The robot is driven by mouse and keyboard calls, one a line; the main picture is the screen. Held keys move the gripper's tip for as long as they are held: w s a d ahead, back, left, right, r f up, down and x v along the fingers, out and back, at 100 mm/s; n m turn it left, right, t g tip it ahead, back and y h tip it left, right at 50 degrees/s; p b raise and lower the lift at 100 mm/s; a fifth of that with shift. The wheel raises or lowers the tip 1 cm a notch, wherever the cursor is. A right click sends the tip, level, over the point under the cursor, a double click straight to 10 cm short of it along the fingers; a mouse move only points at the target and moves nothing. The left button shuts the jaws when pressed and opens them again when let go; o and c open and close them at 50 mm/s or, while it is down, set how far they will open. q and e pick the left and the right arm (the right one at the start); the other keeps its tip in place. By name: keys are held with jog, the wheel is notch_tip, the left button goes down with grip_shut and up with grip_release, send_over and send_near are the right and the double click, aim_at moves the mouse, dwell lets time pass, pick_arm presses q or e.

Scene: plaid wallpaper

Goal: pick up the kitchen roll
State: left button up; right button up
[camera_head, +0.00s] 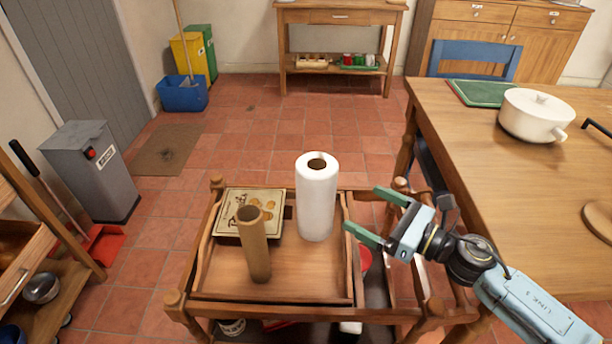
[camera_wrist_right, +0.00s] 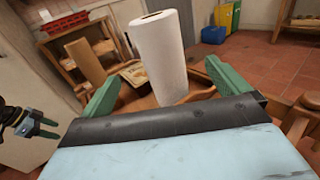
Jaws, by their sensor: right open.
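The kitchen roll (camera_head: 316,205) is white and stands upright at the back right of the wooden trolley's tray (camera_head: 300,283). In the right wrist view the kitchen roll (camera_wrist_right: 160,58) shows beyond and between my green fingers. My right gripper (camera_head: 361,208) is open and empty, just right of the roll, its fingers pointing toward it. The fingers also show in the right wrist view (camera_wrist_right: 161,76). My left gripper (camera_wrist_right: 45,127) shows only at the left edge of the right wrist view, small, with its fingers apart and nothing seen between them.
A brown cardboard tube (camera_head: 256,250) stands in front of a patterned box (camera_head: 236,203), left of the roll. A dining table (camera_head: 480,190) with a white pot (camera_head: 533,117) is close on the right. Tiled floor behind the trolley is clear.

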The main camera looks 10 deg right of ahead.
aim_at(334, 191)
jog(key=x, duration=0.8)
jog(key=shift+r, duration=0.15)
jog(key=shift+w+a, duration=0.35)
jog(key=shift+w, duration=0.05)
jog(key=x, duration=0.4)
jog(key=shift+w+f, duration=0.1)
jog(key=shift+f, duration=0.2)
jog(key=shift+w+a, duration=0.1)
jog(key=shift+c, duration=0.8)
pick_arm(q)
jog(key=shift+s+d+r, duration=0.2)
jog(key=shift+s+r, duration=0.05)
jog(key=shift+s, duration=0.1)
pick_arm(e)
jog(key=c, duration=0.9)
